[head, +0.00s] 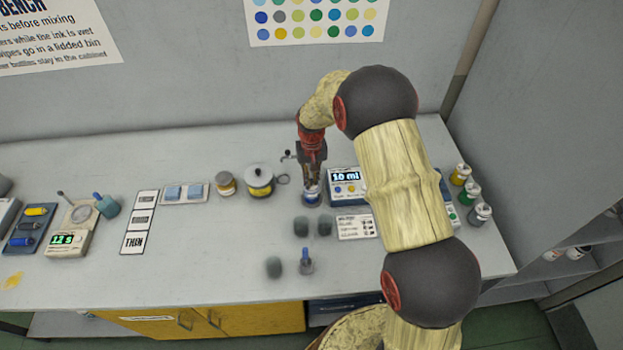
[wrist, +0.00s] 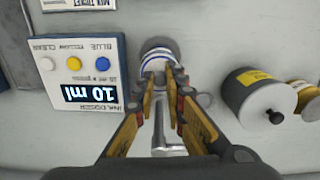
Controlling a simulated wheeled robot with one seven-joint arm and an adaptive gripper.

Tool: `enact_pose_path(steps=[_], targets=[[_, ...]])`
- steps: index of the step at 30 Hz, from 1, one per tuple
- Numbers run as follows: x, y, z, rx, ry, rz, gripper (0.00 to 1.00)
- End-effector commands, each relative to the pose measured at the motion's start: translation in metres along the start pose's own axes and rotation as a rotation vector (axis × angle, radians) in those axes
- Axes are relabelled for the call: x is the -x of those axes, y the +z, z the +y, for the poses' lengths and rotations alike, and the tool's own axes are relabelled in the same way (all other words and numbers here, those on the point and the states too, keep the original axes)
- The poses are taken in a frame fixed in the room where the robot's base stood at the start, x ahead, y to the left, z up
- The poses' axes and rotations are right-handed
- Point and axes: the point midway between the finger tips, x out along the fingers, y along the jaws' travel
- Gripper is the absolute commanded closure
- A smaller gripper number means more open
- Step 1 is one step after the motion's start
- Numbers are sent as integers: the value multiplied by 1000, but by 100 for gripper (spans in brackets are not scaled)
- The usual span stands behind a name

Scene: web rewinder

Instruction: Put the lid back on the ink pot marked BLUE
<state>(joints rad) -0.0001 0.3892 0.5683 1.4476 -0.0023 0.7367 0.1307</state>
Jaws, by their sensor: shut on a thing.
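A small pot with a blue band (head: 312,198) stands on the bench, directly below my gripper (head: 312,184). In the wrist view its pale rounded top and blue ring (wrist: 157,50) show just beyond my gripper (wrist: 163,76). My fingers are shut on a small pale thing at the top of this pot, which looks like its lid. The fingers cover most of it, so I cannot tell whether it is seated or held just above. The word BLUE cannot be read on the pot.
A dosing box (head: 346,186) reading 10 ml stands close to the right. A larger lidded pot (head: 259,181) and a smaller yellow-banded pot (head: 227,184) stand to the left. Dark round items (head: 301,226) and a small blue-grey item (head: 307,262) stand in front. Bottles (head: 461,174) line the right side.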

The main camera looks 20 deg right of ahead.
Motion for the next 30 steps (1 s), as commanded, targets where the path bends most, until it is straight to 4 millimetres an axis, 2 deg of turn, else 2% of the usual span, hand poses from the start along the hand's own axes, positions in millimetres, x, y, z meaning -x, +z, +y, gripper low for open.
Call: enact_pose_path(steps=[11, 12, 21, 30], targets=[[0, 0, 0, 0, 0, 0, 98], [0, 0, 0, 0, 0, 0, 86], [0, 0, 0, 0, 0, 0, 69], [0, 0, 0, 0, 0, 0, 64]])
